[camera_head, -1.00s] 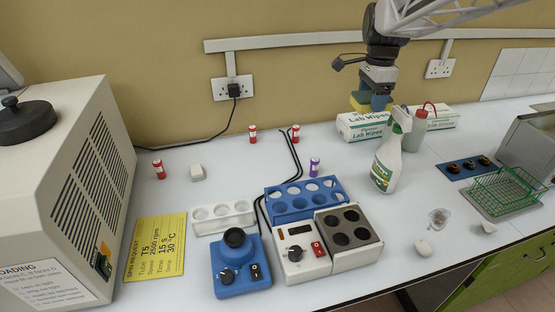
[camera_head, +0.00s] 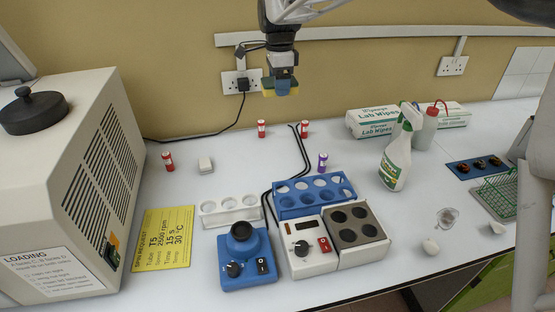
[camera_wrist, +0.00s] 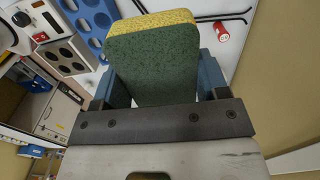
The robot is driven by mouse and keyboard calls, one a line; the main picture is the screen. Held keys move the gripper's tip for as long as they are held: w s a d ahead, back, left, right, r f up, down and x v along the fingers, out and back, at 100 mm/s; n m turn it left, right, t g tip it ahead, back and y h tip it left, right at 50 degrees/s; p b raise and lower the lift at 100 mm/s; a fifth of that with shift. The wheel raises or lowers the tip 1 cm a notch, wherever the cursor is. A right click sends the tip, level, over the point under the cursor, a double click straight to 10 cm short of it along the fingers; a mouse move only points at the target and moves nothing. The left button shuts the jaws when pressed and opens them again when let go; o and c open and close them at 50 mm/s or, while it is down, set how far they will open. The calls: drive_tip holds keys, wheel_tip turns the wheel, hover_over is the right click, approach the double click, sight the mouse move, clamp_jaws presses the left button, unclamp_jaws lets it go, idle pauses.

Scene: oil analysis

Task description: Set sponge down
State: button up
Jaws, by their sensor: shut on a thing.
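A yellow and green sponge (camera_wrist: 155,60) is held between the blue fingers of my gripper, and its green face fills the middle of the wrist view. In the head view my gripper (camera_head: 280,88) is up near the wall socket, above the back of the bench, with the sponge low between its fingers. The sponge is clear of the bench (camera_head: 330,158) and touches nothing else that I can see.
A blue rack (camera_head: 312,206), a heating block (camera_head: 354,252) and a blue mixer (camera_head: 246,280) stand in front. Lab wipes (camera_head: 372,124) and a spray bottle (camera_head: 394,165) are right. The back middle has free bench.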

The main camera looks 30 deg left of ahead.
drive_tip(key=s+a, duration=0.3)
drive_tip(key=a, duration=0.1)
hover_over(266, 167)
wheel_tip(266, 167, down, 18)
drive_tip(key=shift+s, duration=0.1)
drive_tip(key=shift+f, duration=0.1)
drive_tip(key=shift+f, duration=2.45)
drive_tip(key=shift+f, duration=2.5)
drive_tip(key=shift+f, duration=0.15)
